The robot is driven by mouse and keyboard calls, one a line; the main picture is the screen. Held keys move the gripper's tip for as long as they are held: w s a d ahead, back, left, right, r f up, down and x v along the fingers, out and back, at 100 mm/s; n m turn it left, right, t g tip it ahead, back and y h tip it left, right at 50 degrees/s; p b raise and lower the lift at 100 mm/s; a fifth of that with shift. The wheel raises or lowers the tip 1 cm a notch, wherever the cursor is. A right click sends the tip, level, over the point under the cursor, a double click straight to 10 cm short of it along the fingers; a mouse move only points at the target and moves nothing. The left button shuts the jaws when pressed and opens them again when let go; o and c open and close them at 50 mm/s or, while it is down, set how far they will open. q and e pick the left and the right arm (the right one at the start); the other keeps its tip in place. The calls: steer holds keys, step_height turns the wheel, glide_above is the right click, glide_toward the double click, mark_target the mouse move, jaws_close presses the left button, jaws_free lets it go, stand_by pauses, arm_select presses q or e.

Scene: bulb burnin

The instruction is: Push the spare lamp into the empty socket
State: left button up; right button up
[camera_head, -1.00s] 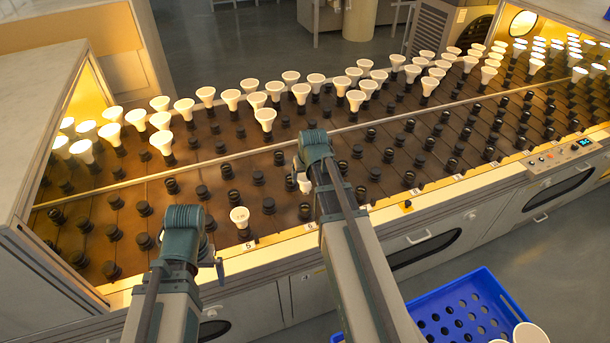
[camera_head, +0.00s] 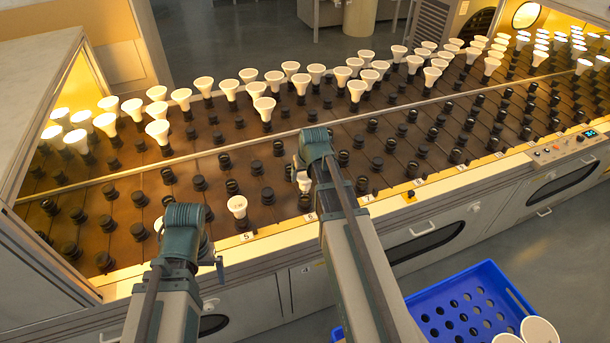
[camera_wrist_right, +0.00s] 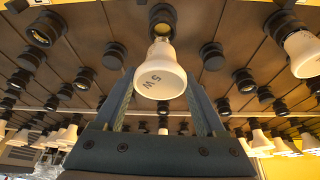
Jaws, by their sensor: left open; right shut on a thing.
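The spare lamp (camera_wrist_right: 160,78) is a white reflector lamp marked 5W. In the right wrist view it sits between the two fingers of my right gripper (camera_wrist_right: 160,88), which is shut on it. Its narrow end points at a black socket (camera_wrist_right: 162,18); whether it is touching or inside the socket I cannot tell. In the head view only a small part of the lamp (camera_head: 304,182) shows beside my right gripper (camera_head: 308,172), over the near rows. My left gripper (camera_head: 203,250) is open at the near edge, its fingers mostly hidden by the wrist.
Another white lamp (camera_head: 237,206) stands in a near socket, between my two grippers. Many black sockets cover the brown rack (camera_head: 200,160), with lit lamps in the far rows. A rail (camera_head: 130,181) crosses it. A blue crate (camera_head: 455,290) is at lower right.

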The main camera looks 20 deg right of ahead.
steer(key=shift+f, duration=0.3)
steer(key=shift+f+b, duration=1.8)
steer(key=shift+b, duration=0.2)
steer(key=o, duration=1.3)
steer(key=shift+r, duration=0.1)
steer(key=shift+r, duration=0.1)
steer(key=p+v, duration=1.3)
steer(key=shift+s+r, duration=0.2)
steer(key=shift+r, duration=0.1)
steer(key=shift+f, duration=0.1)
steer(key=b+x, duration=1.2)
steer(key=x, duration=0.1)
steer(key=shift+w+f+b, duration=0.15)
steer(key=shift+f+b, duration=0.05)
steer(key=shift+b, duration=0.15)
